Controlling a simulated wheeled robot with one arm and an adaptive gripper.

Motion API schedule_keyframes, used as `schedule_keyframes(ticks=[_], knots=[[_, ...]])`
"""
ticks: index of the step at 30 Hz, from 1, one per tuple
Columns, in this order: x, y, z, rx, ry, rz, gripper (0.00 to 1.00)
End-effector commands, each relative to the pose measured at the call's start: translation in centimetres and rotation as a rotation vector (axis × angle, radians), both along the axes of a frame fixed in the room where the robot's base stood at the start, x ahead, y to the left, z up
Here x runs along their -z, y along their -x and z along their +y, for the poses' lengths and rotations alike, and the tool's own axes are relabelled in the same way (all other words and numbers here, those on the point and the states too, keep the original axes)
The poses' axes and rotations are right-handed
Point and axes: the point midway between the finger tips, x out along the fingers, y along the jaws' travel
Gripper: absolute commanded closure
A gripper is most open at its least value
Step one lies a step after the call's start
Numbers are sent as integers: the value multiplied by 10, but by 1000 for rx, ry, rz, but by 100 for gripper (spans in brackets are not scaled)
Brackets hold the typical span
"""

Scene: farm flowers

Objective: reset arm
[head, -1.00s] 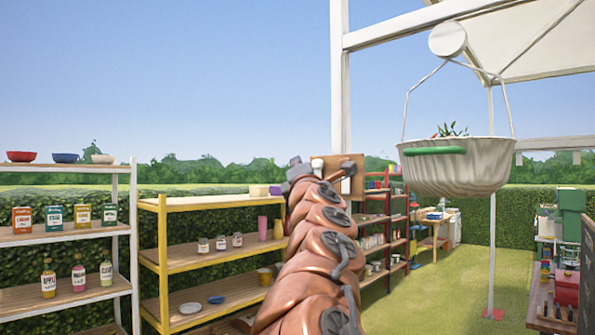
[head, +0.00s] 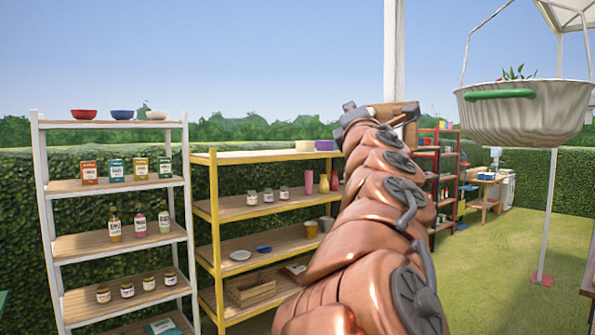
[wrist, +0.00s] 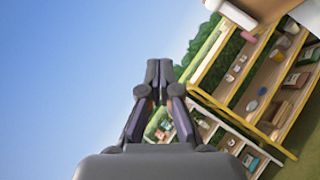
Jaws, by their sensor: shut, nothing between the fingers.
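My gripper (wrist: 158,72) shows in the wrist view with its two dark fingers closed together and nothing between them. Blue sky fills the left of that view, and the shelves appear tilted behind the fingers. In the head view my copper-coloured arm reaches up and away from the bottom middle. Its far end is near the top of the yellow shelf in the picture, and the gripper's fingers cannot be made out there.
A white shelf (head: 62,186) with bowls, boxes, bottles and jars stands at left. A yellow shelf (head: 214,235) stands beside it, partly hidden by my arm. A red shelf (head: 436,150) is farther back. A hanging basket (head: 540,115) is at upper right. Grass (head: 490,270) at right is open.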

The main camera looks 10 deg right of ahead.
Motion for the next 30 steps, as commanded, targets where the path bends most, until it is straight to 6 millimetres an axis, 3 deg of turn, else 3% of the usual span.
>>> schedule_keyframes(ticks=[4, 8, 11, 12, 16, 20, 23, 27, 30], knots=[[5, 8, -14, 21, -76, -1, 100], [30, 32, -56, 87, -309, 4, 100], [71, 55, -92, 150, -556, 23, 100], [93, 64, -104, 177, -656, 37, 100], [166, 91, -127, 264, -948, 93, 100], [241, 119, -129, 354, -1202, 168, 100], [298, 141, -119, 429, -1373, 240, 100], [374, 177, -93, 551, -1581, 359, 100], [420, 206, -68, 643, -1702, 450, 100]])
